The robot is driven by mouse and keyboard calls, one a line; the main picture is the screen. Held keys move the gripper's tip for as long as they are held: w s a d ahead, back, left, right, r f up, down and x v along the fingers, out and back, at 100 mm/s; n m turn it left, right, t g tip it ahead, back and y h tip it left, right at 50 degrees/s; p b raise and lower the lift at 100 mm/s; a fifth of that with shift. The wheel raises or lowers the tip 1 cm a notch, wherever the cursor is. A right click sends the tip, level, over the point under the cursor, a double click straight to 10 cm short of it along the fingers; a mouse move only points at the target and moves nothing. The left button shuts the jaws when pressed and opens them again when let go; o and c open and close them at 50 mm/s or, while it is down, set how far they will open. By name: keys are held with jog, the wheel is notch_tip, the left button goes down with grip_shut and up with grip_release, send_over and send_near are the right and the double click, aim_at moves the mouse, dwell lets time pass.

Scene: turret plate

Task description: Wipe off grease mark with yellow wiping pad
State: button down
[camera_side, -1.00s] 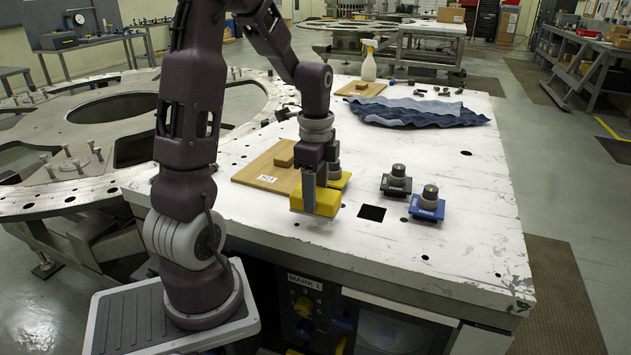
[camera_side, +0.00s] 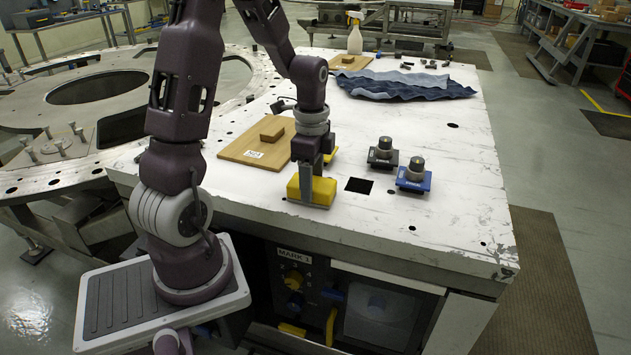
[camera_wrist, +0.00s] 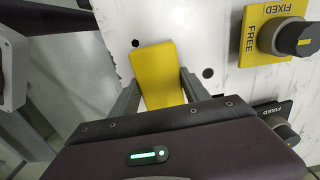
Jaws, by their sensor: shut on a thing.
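I cannot tell whether the pad touches the plate. In the wrist view the pad (camera_wrist: 158,72) sits between the two grey fingers of my gripper (camera_wrist: 160,95). I cannot make out a clear grease mark; a black square (camera_side: 358,185) right of the pad may be an opening or a dark patch. The plate under the pad is hidden.
Black (camera_side: 383,153) and blue (camera_side: 413,175) knob units stand to the right. A yellow-based knob unit (camera_wrist: 275,38) is behind my gripper. A wooden board (camera_side: 240,148) with a block lies left. Blue cloth (camera_side: 405,86) and a spray bottle (camera_side: 354,34) are farther back. The right front plate is clear.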

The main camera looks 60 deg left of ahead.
jog(key=shift+s+a, duration=0.6)
jog(key=shift+s, duration=0.05)
jog(key=shift+s+a+r, duration=0.1)
jog(key=shift+a+r, duration=0.1)
jog(key=shift+r, duration=4)
jog(key=w+d+r, duration=0.2)
jog(key=w+d, duration=1.1)
jog(key=f, duration=1)
jog(key=shift+w+d+f, duration=0.1)
jog(key=shift+w+d, duration=0.1)
jog(key=shift+d, duration=0.05)
